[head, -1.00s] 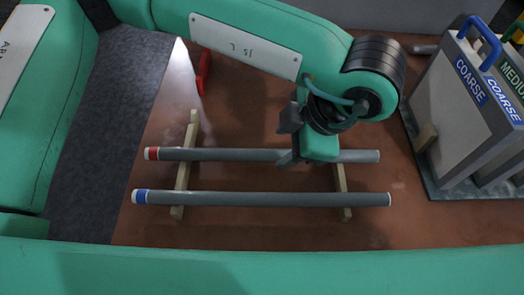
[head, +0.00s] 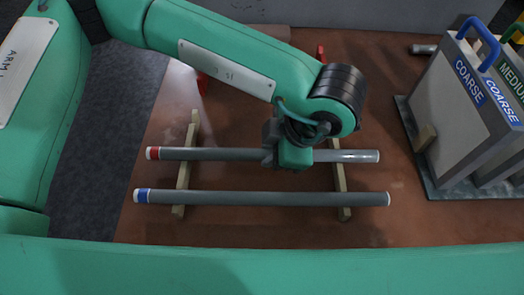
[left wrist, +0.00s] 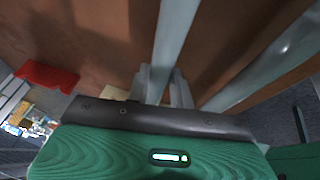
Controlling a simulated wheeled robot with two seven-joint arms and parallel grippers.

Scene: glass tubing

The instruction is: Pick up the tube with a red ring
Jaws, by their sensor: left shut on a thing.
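The tube with a red ring (head: 225,154) lies across two wooden rests, its red ring at the left end. My left gripper (head: 270,157) is shut on this tube near its middle. In the left wrist view the tube (left wrist: 174,40) runs between the two fingers (left wrist: 164,86). The tube with a blue ring (head: 260,198) lies parallel in front of it on the same rests, apart from my gripper. It also shows in the left wrist view (left wrist: 262,66). My right gripper is not in view.
The wooden rests (head: 182,185) and (head: 342,184) stand on the brown table (head: 230,228). Panels marked COARSE (head: 455,120) stand on a base at the right. The table's left edge drops to a dark floor.

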